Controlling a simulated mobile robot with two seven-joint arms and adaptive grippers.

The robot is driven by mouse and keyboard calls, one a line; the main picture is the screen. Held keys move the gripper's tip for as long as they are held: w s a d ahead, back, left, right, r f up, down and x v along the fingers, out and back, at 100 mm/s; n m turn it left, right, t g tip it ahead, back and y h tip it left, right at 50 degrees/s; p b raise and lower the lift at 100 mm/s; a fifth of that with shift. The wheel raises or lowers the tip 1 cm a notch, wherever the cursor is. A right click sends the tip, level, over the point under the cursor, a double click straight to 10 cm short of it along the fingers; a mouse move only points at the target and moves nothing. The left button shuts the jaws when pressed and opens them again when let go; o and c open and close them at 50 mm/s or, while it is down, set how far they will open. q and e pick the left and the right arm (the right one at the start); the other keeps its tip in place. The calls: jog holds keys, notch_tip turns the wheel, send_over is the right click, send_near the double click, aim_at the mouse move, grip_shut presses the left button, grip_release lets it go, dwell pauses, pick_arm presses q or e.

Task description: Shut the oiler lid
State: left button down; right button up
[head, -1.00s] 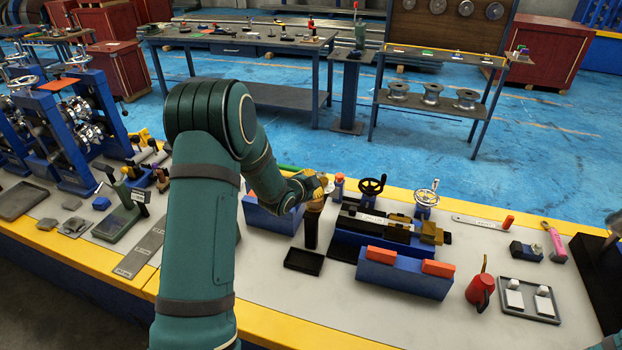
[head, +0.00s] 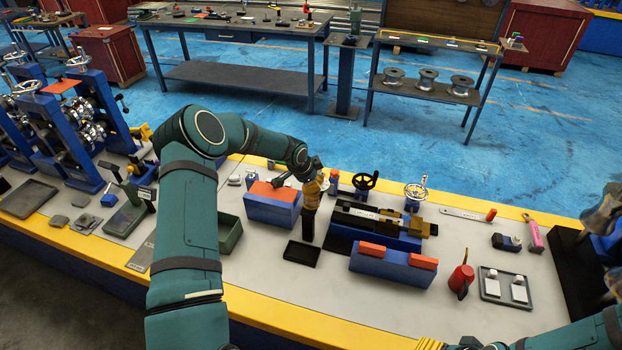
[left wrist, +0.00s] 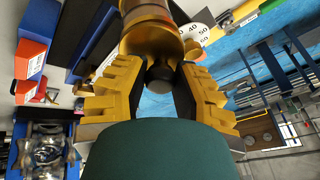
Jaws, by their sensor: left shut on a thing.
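A brass-coloured fitting on a dark upright post (head: 308,228), which looks like the oiler, stands near the middle of the bench in the head view. My left gripper (head: 318,181) is at its top. In the left wrist view the brass body (left wrist: 150,38) ends in a dark round knob (left wrist: 160,73). The yellow fingers of the left gripper (left wrist: 160,80) are shut on this knob, one on each side. Whether the lid is open or shut cannot be told. My right gripper (head: 430,344) shows only as a yellow edge at the bottom of the head view.
A blue block with an orange top (head: 272,203) stands left of the post, and a black tray (head: 302,254) lies in front. A blue vise-like fixture (head: 375,232) and a blue block with orange pads (head: 392,268) are to the right. A red oil can (head: 461,278) stands farther right.

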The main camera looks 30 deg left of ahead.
aim_at(305, 187)
pick_arm(q)
jog(key=shift+w+a+f+g+h+b, duration=0.1)
jog(key=shift+w+f+g+h+b, duration=0.2)
jog(key=shift+g, duration=0.45)
jog(key=shift+w+f+g+h+b, duration=0.15)
jog(key=shift+f+g+b, duration=0.2)
jog(key=shift+g, duration=0.4)
jog(key=c, duration=0.7)
grip_release()
jog(key=v, duration=1.2)
jog(key=shift+w+r, duration=0.1)
